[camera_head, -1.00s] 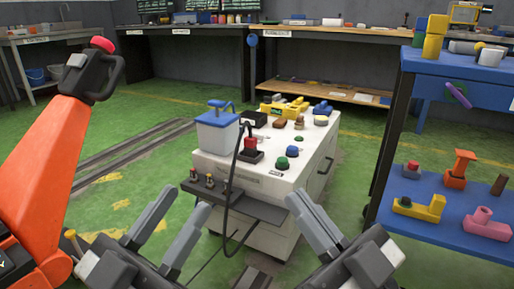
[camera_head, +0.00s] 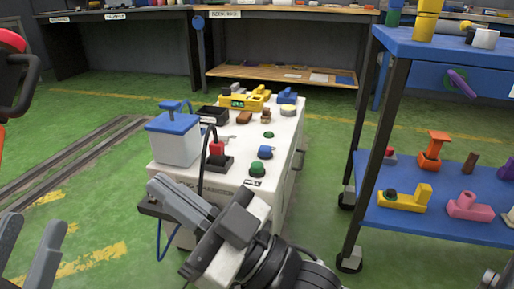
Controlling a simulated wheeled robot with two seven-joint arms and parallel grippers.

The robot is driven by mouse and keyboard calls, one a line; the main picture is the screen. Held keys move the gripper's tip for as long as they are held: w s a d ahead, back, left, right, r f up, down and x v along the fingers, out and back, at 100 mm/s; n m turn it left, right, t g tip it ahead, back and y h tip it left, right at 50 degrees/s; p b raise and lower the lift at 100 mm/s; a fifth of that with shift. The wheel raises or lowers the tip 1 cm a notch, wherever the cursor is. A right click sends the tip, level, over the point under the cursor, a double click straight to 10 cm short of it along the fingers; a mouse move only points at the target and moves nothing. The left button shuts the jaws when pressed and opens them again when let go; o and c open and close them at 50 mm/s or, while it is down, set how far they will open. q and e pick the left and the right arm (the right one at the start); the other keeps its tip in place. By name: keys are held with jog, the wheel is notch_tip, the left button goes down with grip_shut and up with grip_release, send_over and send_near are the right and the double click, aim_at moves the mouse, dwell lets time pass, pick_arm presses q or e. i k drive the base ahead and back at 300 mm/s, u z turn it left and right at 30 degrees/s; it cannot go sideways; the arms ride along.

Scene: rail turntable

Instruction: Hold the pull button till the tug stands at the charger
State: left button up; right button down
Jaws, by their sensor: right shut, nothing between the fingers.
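The white console (camera_head: 225,160) stands in the middle, with a green button (camera_head: 257,169) and a blue button (camera_head: 265,152) near its front right and a smaller green one (camera_head: 268,135) behind. I cannot make out the tug or the charger for certain. My left gripper (camera_head: 30,235) is open and empty at the lower left, apart from the console.
A blue-lidded box (camera_head: 174,138), a red-handled control (camera_head: 216,155) and a yellow device (camera_head: 243,101) are on the console. A blue shelf cart (camera_head: 450,221) stands close on the right. Rails (camera_head: 75,160) cross the green floor at left. Benches line the back.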

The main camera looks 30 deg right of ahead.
aim_at(257, 168)
jog(key=z, duration=0.65)
jog(key=i, duration=0.9)
jog(key=z, duration=0.15)
